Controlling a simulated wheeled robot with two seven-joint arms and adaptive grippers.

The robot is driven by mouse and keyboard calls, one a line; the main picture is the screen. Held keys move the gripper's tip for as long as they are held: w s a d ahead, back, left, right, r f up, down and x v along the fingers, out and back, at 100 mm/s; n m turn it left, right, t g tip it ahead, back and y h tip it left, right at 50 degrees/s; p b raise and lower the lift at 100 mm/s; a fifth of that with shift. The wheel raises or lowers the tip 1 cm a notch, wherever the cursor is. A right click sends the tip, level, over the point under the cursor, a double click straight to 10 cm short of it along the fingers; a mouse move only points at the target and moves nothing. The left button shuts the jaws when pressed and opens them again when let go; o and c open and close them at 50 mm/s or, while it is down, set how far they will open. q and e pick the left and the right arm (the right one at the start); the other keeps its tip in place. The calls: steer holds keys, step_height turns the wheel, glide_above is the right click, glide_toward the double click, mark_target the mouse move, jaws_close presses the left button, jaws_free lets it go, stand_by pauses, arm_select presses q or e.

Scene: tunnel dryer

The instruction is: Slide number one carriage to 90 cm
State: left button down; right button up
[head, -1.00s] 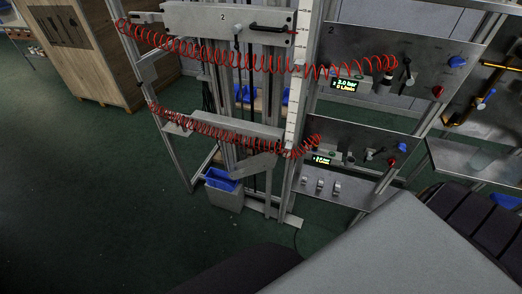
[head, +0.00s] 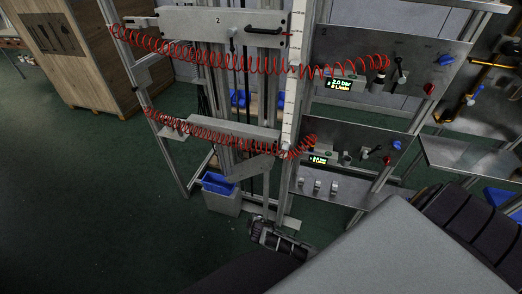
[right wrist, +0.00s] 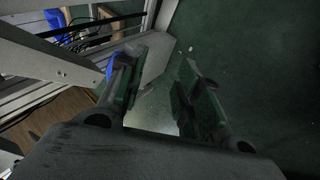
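The upper carriage (head: 190,24) is a grey plate marked "2" with a black handle. A lower carriage (head: 235,131) is a grey bar below it on the same upright frame; no number on it can be read. A white scale strip (head: 290,115) runs up the right post; its figures are too small to read. My right gripper (head: 258,230) is low in the head view, in front of the frame's foot and below the lower carriage. In the right wrist view my right gripper (right wrist: 158,85) has its fingers apart with nothing gripped. My left gripper is not in view.
Red coiled hoses (head: 200,55) hang across both carriages. A blue bin (head: 217,183) in a grey box stands at the frame's foot. Panels with readouts (head: 345,152) and valves are on the right. A wooden crate (head: 85,55) stands at the left. The green floor at left is clear.

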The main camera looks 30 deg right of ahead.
steer(key=w+r+t+h, duration=0.1)
steer(key=w+r, duration=0.2)
steer(key=r, duration=0.3)
steer(key=w+r+n+t+h, duration=0.1)
steer(key=w+r+h, duration=0.15)
steer(key=r, duration=0.35)
steer(key=w+r+t, duration=0.1)
steer(key=w+r, duration=0.2)
steer(key=r, duration=0.3)
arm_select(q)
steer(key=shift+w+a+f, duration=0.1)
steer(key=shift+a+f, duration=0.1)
arm_select(e)
steer(key=s+d+r+m+h, duration=0.2)
steer(key=r+h, duration=0.4)
steer(key=r, duration=0.8)
steer(key=shift+d+r, duration=0.25)
steer(key=shift+d, duration=0.45)
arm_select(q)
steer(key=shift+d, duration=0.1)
arm_select(e)
steer(key=shift+w, duration=0.1)
